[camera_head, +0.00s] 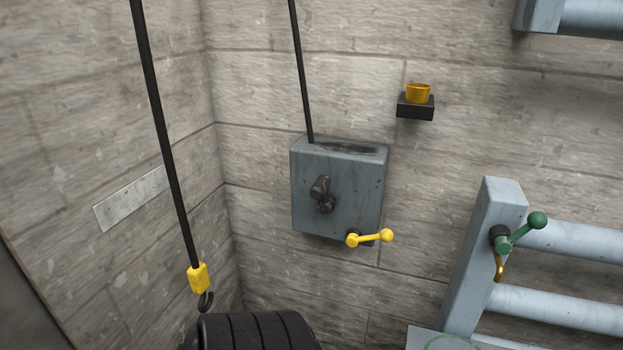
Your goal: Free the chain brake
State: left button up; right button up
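A grey-blue metal box (337,190) is fixed to the concrete wall in the middle of the view. A dark chain or cable (301,75) runs up from its top. A dark crank-like part (322,193) sticks out of its front. A yellow lever with a ball end (370,238) sits at its lower right, its arm pointing right and nearly level. I cannot tell which part is the chain brake. A second dark line (165,130) hangs at left and ends in a yellow block (198,278) with a black hook (206,301). Neither gripper is in view.
A black ribbed object (255,333) is at the bottom edge, below the hook. A small black shelf (415,108) holds an orange cup (418,92). At right, a grey post (485,255) with pipes carries a green ball-ended lever (522,232) and a brass hook (499,267).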

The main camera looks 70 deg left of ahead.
aim_at(387, 236)
jog(key=u, duration=1.8)
